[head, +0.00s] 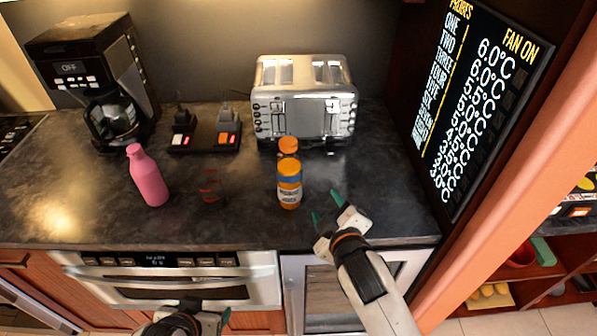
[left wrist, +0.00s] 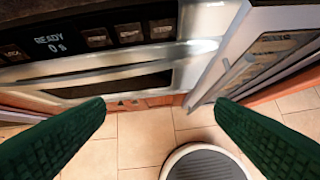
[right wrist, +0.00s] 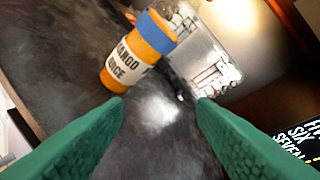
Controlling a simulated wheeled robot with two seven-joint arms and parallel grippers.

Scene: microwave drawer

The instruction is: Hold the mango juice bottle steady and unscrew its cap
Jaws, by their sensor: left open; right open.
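The mango juice bottle (head: 289,186) stands upright on the dark counter, in front of the toaster. It is orange with a blue band near the top and a white label. It also shows in the right wrist view (right wrist: 134,62), tilted in the picture. My right gripper (head: 325,207) is open and empty, just right of the bottle and apart from it. My left gripper (head: 203,316) is low at the bottom edge of the head view, in front of the appliance front. Its fingers are spread and empty in the left wrist view (left wrist: 160,112).
An orange item (head: 288,147) is partly hidden behind the bottle, by the toaster (head: 304,100). A dark red translucent cup (head: 209,187) and a pink bottle (head: 148,178) stand left. A coffee maker (head: 100,80) is at back left. The counter's front left is clear.

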